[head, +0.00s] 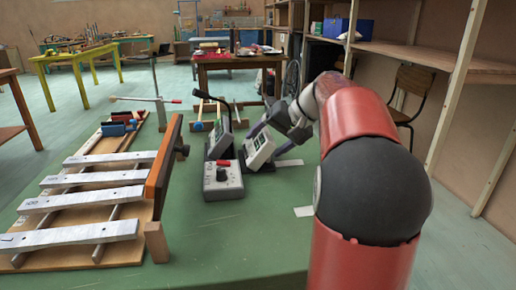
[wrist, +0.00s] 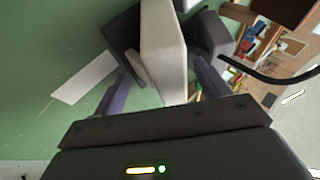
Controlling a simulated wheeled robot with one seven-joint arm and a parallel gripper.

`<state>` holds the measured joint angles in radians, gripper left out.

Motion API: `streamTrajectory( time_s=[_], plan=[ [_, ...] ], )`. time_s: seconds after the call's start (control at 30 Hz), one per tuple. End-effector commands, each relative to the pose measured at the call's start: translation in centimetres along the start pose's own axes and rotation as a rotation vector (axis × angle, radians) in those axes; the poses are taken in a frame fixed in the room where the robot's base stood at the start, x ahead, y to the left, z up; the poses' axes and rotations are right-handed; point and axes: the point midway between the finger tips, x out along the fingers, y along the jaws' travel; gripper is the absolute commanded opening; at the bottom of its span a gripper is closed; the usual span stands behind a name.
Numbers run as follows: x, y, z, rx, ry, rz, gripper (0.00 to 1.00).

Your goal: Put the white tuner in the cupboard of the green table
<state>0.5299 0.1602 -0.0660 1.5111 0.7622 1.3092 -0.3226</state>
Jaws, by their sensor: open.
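A white tuner (head: 259,150) with a dark screen leans tilted in a dark holder on the green table (head: 255,235). My gripper (head: 277,131) is at its upper right side in the head view. In the wrist view the white tuner (wrist: 164,50) stands between my two open fingers (wrist: 155,90), with dark holder parts on both sides of it. I cannot tell whether the fingers touch it. The table's cupboard is not in view.
A xylophone-like frame with metal bars (head: 90,200) fills the table's left. The table's front middle is clear.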

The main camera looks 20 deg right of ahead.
Motion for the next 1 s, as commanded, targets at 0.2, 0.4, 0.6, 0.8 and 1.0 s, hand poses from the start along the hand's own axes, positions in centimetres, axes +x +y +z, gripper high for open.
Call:
streamTrajectory(
  time_s=[0.2, 0.4, 0.6, 0.8, 1.0],
  plan=[
    [-0.04, 0.01, 0.0, 0.0, 0.0, 0.0, 0.59],
    [-0.06, 0.01, 0.0, 0.0, 0.0, 0.0, 0.33],
    [-0.04, 0.02, 0.02, 0.001, -0.001, 0.0, 0.07],
    [-0.04, -0.02, 0.02, 0.001, -0.001, -0.001, 0.0],
    [-0.32, -0.28, -0.11, 0.001, -0.002, -0.001, 0.0]
  ],
)
